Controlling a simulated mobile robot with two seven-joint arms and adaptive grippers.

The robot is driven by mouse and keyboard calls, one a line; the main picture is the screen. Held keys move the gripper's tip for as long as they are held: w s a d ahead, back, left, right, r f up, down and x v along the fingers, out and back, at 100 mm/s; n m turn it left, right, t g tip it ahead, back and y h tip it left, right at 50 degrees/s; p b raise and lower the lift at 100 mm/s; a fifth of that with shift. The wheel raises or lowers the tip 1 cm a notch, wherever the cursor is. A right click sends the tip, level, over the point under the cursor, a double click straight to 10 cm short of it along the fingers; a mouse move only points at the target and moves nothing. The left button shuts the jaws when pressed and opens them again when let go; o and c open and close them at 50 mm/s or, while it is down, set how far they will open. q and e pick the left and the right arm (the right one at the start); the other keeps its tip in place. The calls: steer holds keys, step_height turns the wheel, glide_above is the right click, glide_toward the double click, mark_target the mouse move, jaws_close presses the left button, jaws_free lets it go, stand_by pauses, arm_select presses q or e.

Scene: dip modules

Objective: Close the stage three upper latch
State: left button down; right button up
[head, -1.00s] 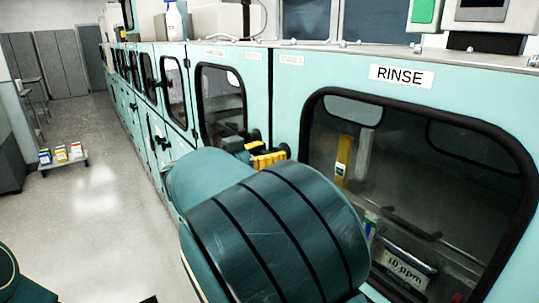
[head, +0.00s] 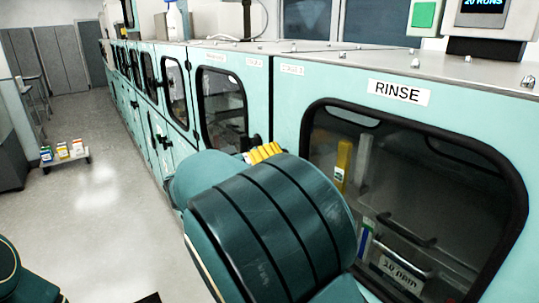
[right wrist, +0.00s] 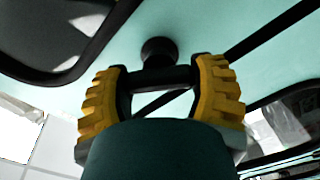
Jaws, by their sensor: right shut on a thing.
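A black latch with a round knob (right wrist: 158,52) and a short bar stands on the teal panel in the right wrist view. My right gripper (right wrist: 162,85) has its yellow ribbed fingers on either side of the bar and is shut on it. In the head view the yellow fingers of my right gripper (head: 264,153) show just beyond my large dark teal arm link, at the seam left of the RINSE door. The arm hides most of the latch there, so its angle is unclear. My left gripper is out of view.
The RINSE door (head: 400,92) with its black-framed window fills the right. More teal doors with windows (head: 222,105) run back along the machine. A low cart with small boxes (head: 64,152) stands on the open floor at left.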

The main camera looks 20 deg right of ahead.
steer(key=n+p, duration=0.3)
steer(key=n, duration=0.1)
steer(key=shift+r, duration=0.1)
steer(key=shift+n+p, duration=1)
steer(key=shift+n, duration=0.5)
steer(key=shift+f, duration=0.2)
steer(key=o, duration=1.2)
steer(key=v, duration=1.2)
